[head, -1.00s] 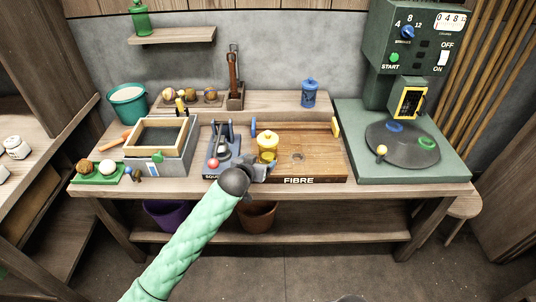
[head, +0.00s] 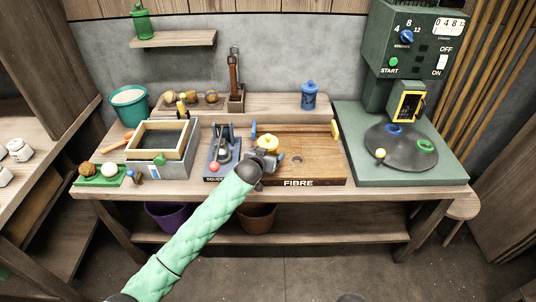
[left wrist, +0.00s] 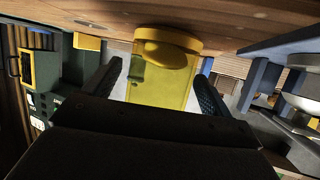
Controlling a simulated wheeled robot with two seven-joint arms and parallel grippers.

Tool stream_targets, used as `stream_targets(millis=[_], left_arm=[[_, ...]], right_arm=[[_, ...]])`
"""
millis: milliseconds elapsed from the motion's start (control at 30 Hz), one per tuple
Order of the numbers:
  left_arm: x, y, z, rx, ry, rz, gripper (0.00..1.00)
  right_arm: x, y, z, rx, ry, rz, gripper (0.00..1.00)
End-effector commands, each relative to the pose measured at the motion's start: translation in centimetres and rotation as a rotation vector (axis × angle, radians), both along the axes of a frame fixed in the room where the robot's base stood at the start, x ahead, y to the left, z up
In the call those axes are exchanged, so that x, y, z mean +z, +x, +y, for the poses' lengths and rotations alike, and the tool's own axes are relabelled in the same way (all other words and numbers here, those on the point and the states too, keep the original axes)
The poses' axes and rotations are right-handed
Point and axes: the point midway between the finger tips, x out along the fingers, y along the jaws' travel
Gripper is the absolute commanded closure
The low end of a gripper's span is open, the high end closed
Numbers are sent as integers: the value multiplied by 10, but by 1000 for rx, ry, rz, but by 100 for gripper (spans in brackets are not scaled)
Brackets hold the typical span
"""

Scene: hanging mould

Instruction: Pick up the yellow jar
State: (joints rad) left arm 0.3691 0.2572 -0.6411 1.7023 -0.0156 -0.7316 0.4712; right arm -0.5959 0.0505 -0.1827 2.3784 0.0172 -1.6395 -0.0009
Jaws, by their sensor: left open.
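The yellow jar (head: 268,141) stands on the wooden FIBRE board (head: 325,170), near its left side. In the head view my left gripper (head: 267,160) is in front of the jar and hides its lower part. In the left wrist view the jar (left wrist: 160,88) shows close up, its rounded yellow lid toward the top of the picture. The two dark fingers of my left gripper (left wrist: 156,76) are apart, one on each side of the jar. My right gripper is not in view.
A blue press with a red knob (head: 214,166) stands just left of the board. A blue jar (head: 309,95) stands on the raised back shelf. A green machine with a dark round plate (head: 401,148) is at the right. The board's right half is mostly clear.

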Motion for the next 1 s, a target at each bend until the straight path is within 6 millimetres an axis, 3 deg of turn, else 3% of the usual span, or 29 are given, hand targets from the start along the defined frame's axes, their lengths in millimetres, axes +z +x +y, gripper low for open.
stream_targets(millis=[200, 500, 767, 933, 1000], left_arm=[[0, 0, 0, 0, 0, -1, 18], [0, 0, 0, 0, 0, -1, 75], [2, 1, 0, 0, -1, -3, 75], [15, 1, 0, 0, -2, -5, 75], [23, 1, 0, 0, -3, -5, 75]], right_arm=[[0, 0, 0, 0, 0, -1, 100], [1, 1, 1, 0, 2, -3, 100], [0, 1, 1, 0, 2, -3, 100], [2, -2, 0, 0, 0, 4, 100], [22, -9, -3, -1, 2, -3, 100]])
